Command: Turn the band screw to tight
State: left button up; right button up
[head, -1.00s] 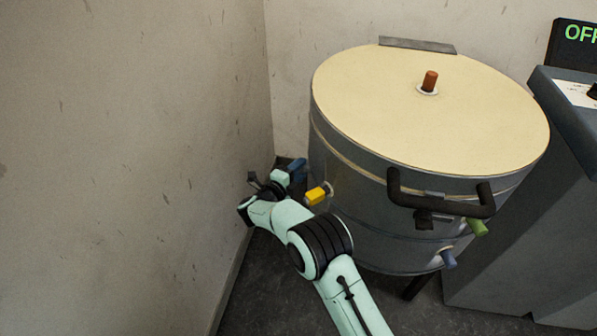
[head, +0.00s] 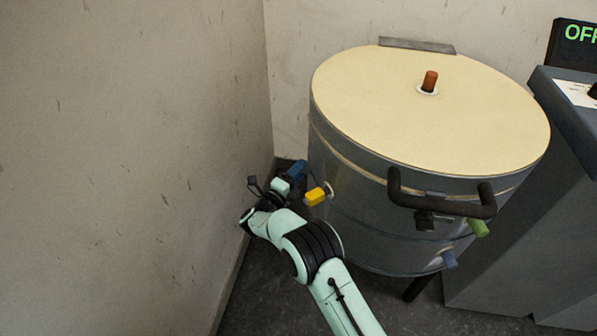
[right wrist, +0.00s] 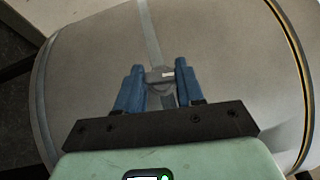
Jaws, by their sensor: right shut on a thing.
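The band screw (right wrist: 160,75) is a small grey head with a light mark, set on the metal band (right wrist: 152,30) that runs around the drum-shaped kiln (head: 350,165). My right gripper (right wrist: 158,78) has blue fingers, one on each side of the screw, and is shut on it. In the head view the right gripper (head: 298,168) is at the kiln's left side, low between kiln and wall. The screw is hidden there behind the kiln's curve. My left gripper is in neither current view.
A yellow plug (head: 316,196) sticks out of the kiln close to my right wrist. The left wall (head: 140,150) is close to the arm. The kiln front has a black handle (head: 440,208), a green plug (head: 478,228) and a blue plug (head: 449,260). A grey cabinet (head: 535,215) stands right.

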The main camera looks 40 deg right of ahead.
jog(key=o, duration=1)
jog(key=shift+r, duration=0.2)
jog(key=shift+f, duration=0.1)
pick_arm(q)
jog(key=w+r+t+p, duration=0.2)
jog(key=w+r+p, duration=0.1)
jog(key=w, duration=0.2)
jog(key=shift+w+d, duration=0.3)
jog(key=shift+d, duration=0.05)
pick_arm(e)
jog(key=v, duration=1.3)
jog(key=shift+a, duration=0.2)
